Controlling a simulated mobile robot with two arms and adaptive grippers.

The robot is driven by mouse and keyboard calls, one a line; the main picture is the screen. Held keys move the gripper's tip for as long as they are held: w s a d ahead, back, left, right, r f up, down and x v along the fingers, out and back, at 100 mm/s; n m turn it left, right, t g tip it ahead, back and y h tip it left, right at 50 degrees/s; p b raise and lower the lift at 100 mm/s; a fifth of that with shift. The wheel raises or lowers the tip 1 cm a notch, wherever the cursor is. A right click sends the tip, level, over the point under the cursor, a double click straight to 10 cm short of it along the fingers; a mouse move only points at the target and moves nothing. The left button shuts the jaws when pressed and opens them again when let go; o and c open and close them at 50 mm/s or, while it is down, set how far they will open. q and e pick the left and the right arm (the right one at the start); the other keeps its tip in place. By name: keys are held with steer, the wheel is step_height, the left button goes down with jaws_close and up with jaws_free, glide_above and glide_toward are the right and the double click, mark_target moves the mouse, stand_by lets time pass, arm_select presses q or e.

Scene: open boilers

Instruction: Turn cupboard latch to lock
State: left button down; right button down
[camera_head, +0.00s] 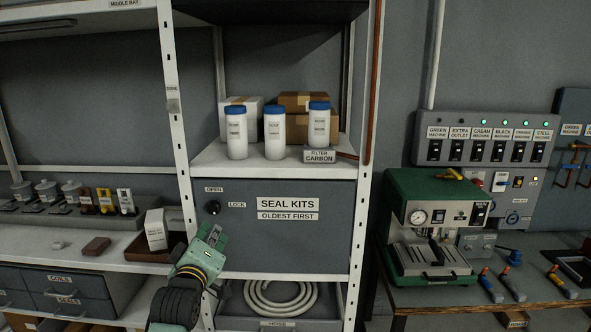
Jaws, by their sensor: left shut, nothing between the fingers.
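The cupboard latch (212,207) is a small round black knob at the left of the grey cupboard front (330,250). An "OPEN" label (214,189) sits above it and a "LOCK" label (237,205) to its right. Which way the knob points is too small to tell. The front is flush with its frame and reads "SEAL KITS, OLDEST FIRST". My left gripper (214,232), green and black, is shut and empty just below the knob in the picture. A gap shows between them; its depth from the front is unclear. My right gripper is out of view.
White bottles with blue lids (275,135) and cardboard boxes stand on the shelf above. A coiled white hose (281,297) lies below. A white upright (180,130) runs left of the cupboard, beside a small white box (156,230). A green coffee machine (432,225) stands right.

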mark_target(213, 200)
arm_select(q)
steer(key=w+n+b, duration=0.1)
steer(key=w+n, duration=0.1)
steer(key=w+n+b, duration=0.2)
steer(key=n, duration=0.1)
steer(key=w+r+n+b, duration=0.1)
steer(key=n+b, duration=0.1)
steer(key=shift+w+d+n, duration=0.3)
steer(key=shift+w+n, duration=0.1)
steer(key=shift+s+r, duration=0.1)
steer(key=shift+r, duration=0.2)
